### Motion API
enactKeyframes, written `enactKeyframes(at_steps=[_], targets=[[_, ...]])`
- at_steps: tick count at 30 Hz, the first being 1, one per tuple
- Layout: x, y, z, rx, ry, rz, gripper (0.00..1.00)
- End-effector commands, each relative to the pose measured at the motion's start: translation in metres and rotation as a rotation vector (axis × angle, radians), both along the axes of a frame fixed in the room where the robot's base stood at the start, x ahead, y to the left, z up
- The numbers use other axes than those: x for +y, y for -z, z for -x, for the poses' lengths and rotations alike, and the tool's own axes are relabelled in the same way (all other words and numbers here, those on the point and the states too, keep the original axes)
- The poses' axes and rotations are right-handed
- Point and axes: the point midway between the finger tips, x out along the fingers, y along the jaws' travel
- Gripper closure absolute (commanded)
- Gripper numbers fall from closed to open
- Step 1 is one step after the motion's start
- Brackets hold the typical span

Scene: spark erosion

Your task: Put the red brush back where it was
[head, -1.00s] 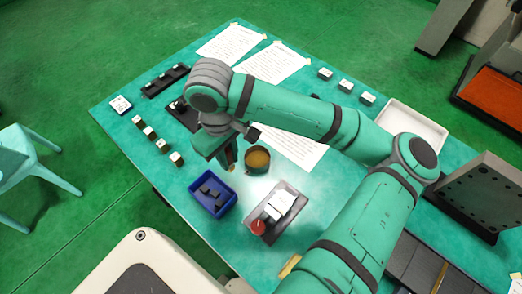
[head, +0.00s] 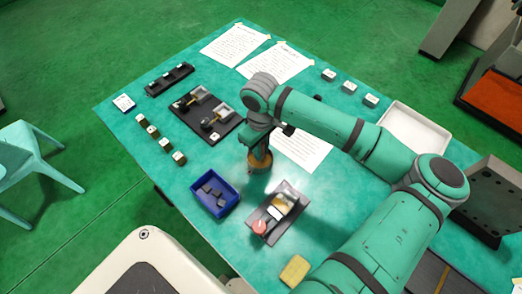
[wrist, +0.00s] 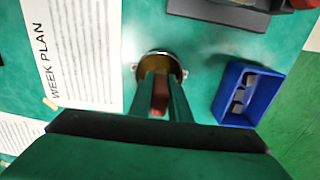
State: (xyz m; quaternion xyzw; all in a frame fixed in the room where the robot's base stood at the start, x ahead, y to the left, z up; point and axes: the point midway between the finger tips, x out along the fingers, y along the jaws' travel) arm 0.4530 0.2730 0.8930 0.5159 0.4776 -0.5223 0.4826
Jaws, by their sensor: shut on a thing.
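My gripper (head: 259,154) is over the round pot (head: 260,167), which has an amber-brown inside. In the wrist view my gripper (wrist: 160,82) points down at the pot (wrist: 158,62). The two fingers are shut on a narrow reddish piece, apparently the red brush (wrist: 160,97). The lower end of the brush is over or inside the pot's mouth; I cannot tell which. In the head view the brush is hidden by my gripper.
A blue bin (head: 215,194) with dark pieces stands left of the pot. A grey tray (head: 262,240) with a red round part is in front. A black plate with two clamps (head: 206,112) lies behind left. Paper sheets (head: 305,150) lie behind right.

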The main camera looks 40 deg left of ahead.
Motion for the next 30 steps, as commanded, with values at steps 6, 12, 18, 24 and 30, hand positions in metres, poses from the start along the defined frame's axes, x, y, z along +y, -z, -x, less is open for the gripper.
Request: enactKeyframes(at_steps=[6,12,18,24,30], targets=[[0.0,0.012,0.0,-0.002,0.0,0.0,1.0],[0.0,0.012,0.0,-0.001,0.0,-0.001,1.0],[0.0,0.015,0.0,0.0,0.0,0.0,0.71],[0.0,0.015,0.0,0.0,0.0,0.0,0.64],[0.0,0.013,0.0,-0.002,0.0,0.0,0.64]])
